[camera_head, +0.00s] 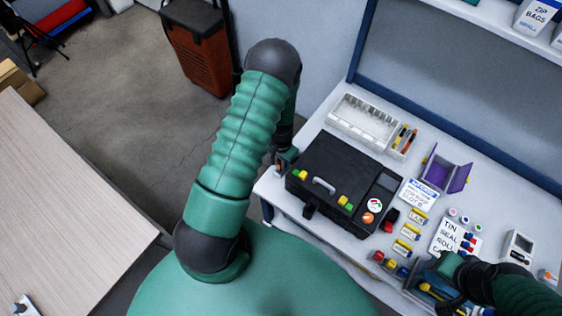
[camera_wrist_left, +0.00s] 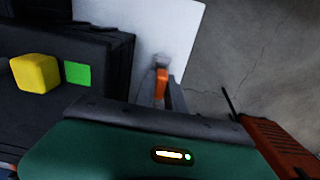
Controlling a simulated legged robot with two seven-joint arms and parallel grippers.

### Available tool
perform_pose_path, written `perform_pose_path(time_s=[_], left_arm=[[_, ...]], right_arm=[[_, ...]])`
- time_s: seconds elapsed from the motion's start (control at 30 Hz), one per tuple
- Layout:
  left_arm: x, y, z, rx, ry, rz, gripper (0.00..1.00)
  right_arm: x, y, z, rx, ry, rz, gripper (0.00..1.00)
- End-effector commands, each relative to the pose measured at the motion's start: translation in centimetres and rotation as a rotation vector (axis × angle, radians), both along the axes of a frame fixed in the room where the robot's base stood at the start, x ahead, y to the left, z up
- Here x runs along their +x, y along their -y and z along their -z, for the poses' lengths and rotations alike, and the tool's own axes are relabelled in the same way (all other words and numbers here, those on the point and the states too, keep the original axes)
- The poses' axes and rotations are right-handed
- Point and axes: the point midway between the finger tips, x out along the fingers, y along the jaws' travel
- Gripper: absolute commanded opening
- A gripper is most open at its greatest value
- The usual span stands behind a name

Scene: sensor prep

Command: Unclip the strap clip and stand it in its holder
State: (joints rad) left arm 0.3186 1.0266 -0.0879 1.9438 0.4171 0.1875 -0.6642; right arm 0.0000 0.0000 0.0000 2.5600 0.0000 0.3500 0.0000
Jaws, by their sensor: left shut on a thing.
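A small orange piece, which looks like the strap clip (camera_wrist_left: 161,80), is between the fingers of my left gripper (camera_wrist_left: 160,92) in the left wrist view. In the head view my left gripper (camera_head: 281,166) is at the left end of the black case (camera_head: 330,165), over the table's left edge, mostly hidden by my arm. The gripper is shut on the orange piece; I cannot tell whether it touches the case. My right gripper (camera_head: 450,285) is at the lower right by a tray of yellow-handled tools; its fingers are unclear. I cannot make out which thing is the clip's holder.
The case has yellow and green blocks and a handle on top. Behind it stand a clear compartment box (camera_head: 362,122) and a purple open holder (camera_head: 444,173). Labelled cards and small parts crowd the right. Floor lies left of the table, with an orange-and-black bin (camera_head: 198,60).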

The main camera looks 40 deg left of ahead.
Motion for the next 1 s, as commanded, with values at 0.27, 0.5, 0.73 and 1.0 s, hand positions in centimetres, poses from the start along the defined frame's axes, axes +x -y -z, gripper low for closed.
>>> perform_pose_path(time_s=[0.27, 0.5, 0.73, 1.0], left_arm=[[0.01, 0.00, 0.33, 0.000, 0.000, -0.001, 0.00], [0.01, 0.01, 0.31, 0.000, 0.000, -0.001, 0.00], [0.01, 0.02, 0.50, 0.000, 0.000, -0.001, 0.00], [0.01, 0.04, 0.73, 0.000, 0.000, 0.000, 0.00]], right_arm=[[0.00, 0.00, 0.18, 0.000, 0.000, 0.000, 0.36], [0.00, 0.00, 0.16, 0.000, 0.000, 0.000, 0.36], [0.00, 0.00, 0.29, 0.000, 0.000, 0.000, 0.36], [0.00, 0.00, 0.39, 0.000, 0.000, 0.000, 0.36]])
